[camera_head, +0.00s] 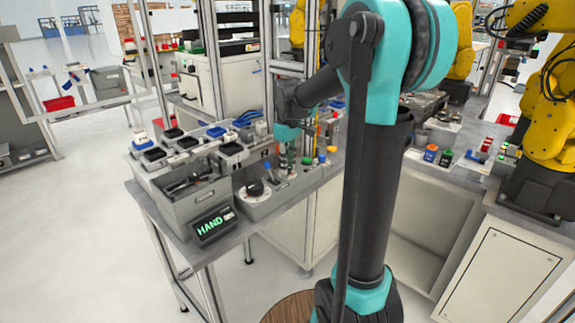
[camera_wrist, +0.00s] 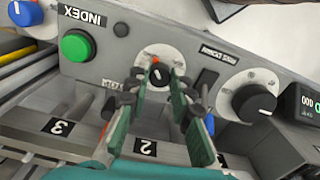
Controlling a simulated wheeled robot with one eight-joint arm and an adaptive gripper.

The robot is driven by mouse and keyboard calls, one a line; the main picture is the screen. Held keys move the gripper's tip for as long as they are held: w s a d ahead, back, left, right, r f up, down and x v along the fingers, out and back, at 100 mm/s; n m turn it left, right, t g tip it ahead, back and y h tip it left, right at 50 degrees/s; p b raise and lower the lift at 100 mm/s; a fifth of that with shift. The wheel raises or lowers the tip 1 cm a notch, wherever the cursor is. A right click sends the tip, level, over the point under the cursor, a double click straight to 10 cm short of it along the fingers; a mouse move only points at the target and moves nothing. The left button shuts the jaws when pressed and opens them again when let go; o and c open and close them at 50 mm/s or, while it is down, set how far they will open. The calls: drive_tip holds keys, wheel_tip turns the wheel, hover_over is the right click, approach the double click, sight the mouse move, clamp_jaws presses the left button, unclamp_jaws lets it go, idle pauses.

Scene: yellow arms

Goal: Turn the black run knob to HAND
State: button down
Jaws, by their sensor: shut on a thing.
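The black run knob (camera_wrist: 160,76) sits on a round pale dial plate (camera_wrist: 158,58) with an orange-red mark at its top, in the wrist view. My gripper (camera_wrist: 157,82) has its two teal-padded fingers on either side of the knob and is shut on it. The knob's pointer direction is hard to read. In the head view my gripper (camera_head: 286,160) reaches down to the grey control panel (camera_head: 285,193), and the run knob cannot be made out there. A small display (camera_head: 212,226) at the panel's front left reads HAND in green.
A larger black knob (camera_wrist: 254,103) on a white dial is right of the run knob in the wrist view. Yellow robot arms (camera_head: 548,120) stand at right.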

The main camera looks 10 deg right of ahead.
drive_tip(key=shift+n, duration=0.6)
drive_tip(key=c, duration=1.3)
unclamp_jaws()
wheel_tip(320, 180, up, 12)
drive_tip(key=shift+r, duration=0.1)
